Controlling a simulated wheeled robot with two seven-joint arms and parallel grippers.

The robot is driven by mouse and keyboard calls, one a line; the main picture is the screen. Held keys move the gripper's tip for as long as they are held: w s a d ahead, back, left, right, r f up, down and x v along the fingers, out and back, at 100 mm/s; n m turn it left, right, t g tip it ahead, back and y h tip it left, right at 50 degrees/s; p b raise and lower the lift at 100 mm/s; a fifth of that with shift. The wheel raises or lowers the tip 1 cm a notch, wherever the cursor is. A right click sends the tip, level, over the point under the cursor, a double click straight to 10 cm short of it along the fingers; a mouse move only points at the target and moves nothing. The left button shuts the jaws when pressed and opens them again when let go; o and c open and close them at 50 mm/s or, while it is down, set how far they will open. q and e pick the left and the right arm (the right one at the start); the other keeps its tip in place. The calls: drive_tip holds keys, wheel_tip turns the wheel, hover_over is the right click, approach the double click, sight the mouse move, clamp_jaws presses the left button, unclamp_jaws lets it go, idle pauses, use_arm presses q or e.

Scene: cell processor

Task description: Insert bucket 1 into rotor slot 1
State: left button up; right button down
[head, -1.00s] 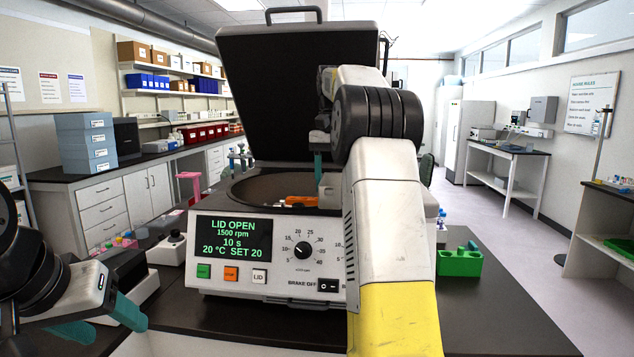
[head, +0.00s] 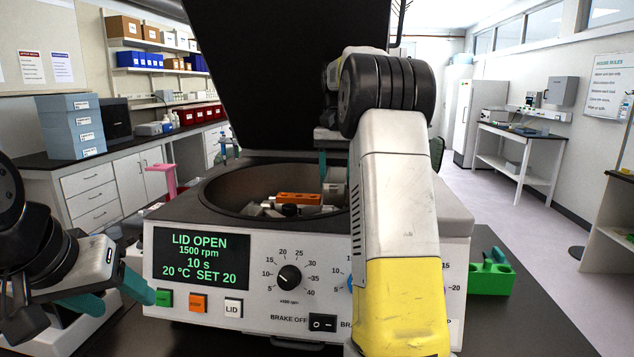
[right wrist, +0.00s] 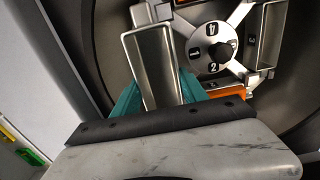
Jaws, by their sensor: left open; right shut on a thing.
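The grey metal bucket (right wrist: 150,55) is between the two teal fingers of my right gripper (right wrist: 158,92), which is shut on it. In the right wrist view it is just left of the rotor hub (right wrist: 212,45), beside the "1" mark. I cannot tell whether it sits in the slot or hangs above it. In the head view my right gripper (head: 323,165) reaches down into the centrifuge bowl, mostly hidden by my own arm. My left gripper (head: 122,295) is open and empty at the lower left, in front of the centrifuge (head: 330,245).
The black lid (head: 285,70) stands open behind the bowl. Another metal bucket (right wrist: 268,35) sits right of the hub, near "3". An orange part (head: 298,199) shows in the rotor. A green rack (head: 490,278) stands on the bench at the right.

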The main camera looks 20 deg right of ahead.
drive_tip(key=shift+w+d+f, duration=0.1)
drive_tip(key=shift+f, duration=0.5)
drive_tip(key=shift+w+d+f, duration=0.1)
drive_tip(key=shift+f, duration=0.45)
drive_tip(key=shift+a, duration=0.1)
drive_tip(key=shift+s+f, duration=0.1)
drive_tip(key=shift+f, duration=1.95)
drive_tip(key=shift+f, duration=0.3)
drive_tip(key=shift+f, duration=0.35)
drive_tip(key=shift+f, duration=2.45)
drive_tip(key=shift+f, duration=0.4)
